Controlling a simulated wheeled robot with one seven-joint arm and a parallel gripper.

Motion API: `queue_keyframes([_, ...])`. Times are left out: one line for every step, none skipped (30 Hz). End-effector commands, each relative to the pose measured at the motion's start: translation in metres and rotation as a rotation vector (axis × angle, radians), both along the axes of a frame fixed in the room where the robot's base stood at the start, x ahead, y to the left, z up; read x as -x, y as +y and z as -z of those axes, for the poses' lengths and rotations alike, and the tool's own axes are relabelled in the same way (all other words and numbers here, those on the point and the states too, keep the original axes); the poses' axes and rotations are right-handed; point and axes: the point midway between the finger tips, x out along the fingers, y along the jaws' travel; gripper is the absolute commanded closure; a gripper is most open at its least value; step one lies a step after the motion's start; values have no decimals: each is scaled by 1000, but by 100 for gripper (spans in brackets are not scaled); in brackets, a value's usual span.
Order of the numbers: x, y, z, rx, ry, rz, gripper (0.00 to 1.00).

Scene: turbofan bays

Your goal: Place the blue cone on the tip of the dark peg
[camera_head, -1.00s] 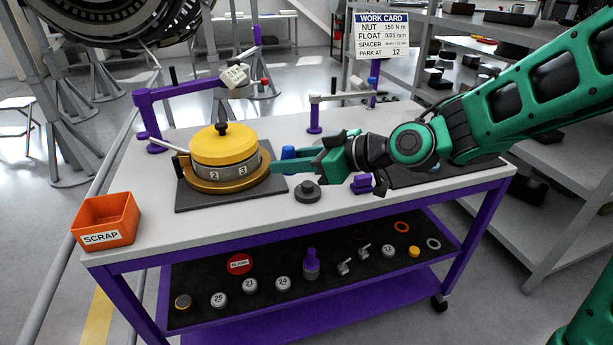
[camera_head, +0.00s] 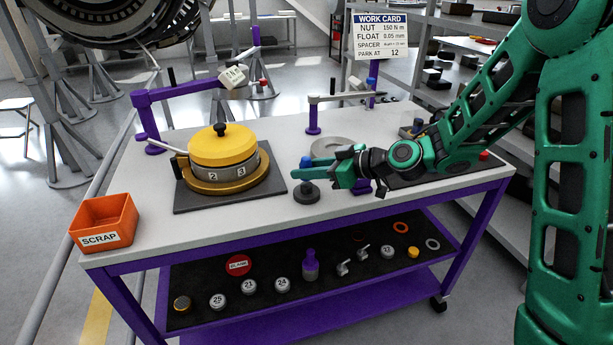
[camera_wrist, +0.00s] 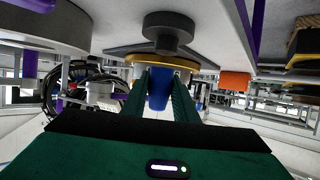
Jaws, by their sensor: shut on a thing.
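The blue cone (camera_head: 305,162) is between the fingers of my gripper (camera_head: 302,173), which is shut on it. The dark peg (camera_head: 306,193) stands on a round dark base on the white bench top. In the head view the cone is directly above the peg. In the wrist view the cone (camera_wrist: 158,92) shows between both green fingers, and the dark peg (camera_wrist: 168,42) shows close beyond it. The fingers hide part of the cone. I cannot tell whether cone and peg touch.
A yellow-topped housing (camera_head: 222,150) stands on a dark plate to the left. A grey ring (camera_head: 333,146) lies behind my gripper. A purple post with an arm (camera_head: 313,118) stands at the back. An orange scrap bin (camera_head: 104,222) sits at the left edge. The front middle bench is clear.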

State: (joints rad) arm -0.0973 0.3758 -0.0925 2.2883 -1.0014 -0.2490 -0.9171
Motion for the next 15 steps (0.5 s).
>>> queue_keyframes([0, 0, 9, 0, 5, 1, 95])
queue_keyframes([0, 0, 13, 0, 5, 0, 95])
queue_keyframes([0, 0, 17, 0, 3, -1, 95])
queue_keyframes([0, 0, 19, 1, 3, 0, 95])
queue_keyframes([0, 0, 20, 0, 1, 0, 95])
queue_keyframes([0, 0, 20, 0, 0, 0, 95])
queue_keyframes([0, 0, 20, 0, 0, 1, 95])
queue_keyframes([0, 0, 19, 1, -1, 1, 95])
queue_keyframes([0, 0, 19, 1, -1, 1, 95])
queue_keyframes([0, 0, 19, 0, 0, 1, 95])
queue_keyframes([0, 0, 19, 0, 0, 1, 95])
queue_keyframes([0, 0, 20, 0, 0, 1, 95])
queue_keyframes([0, 0, 20, 0, 0, 1, 95])
queue_keyframes([0, 0, 21, 0, 0, 1, 95])
queue_keyframes([0, 0, 21, 0, 0, 1, 72])
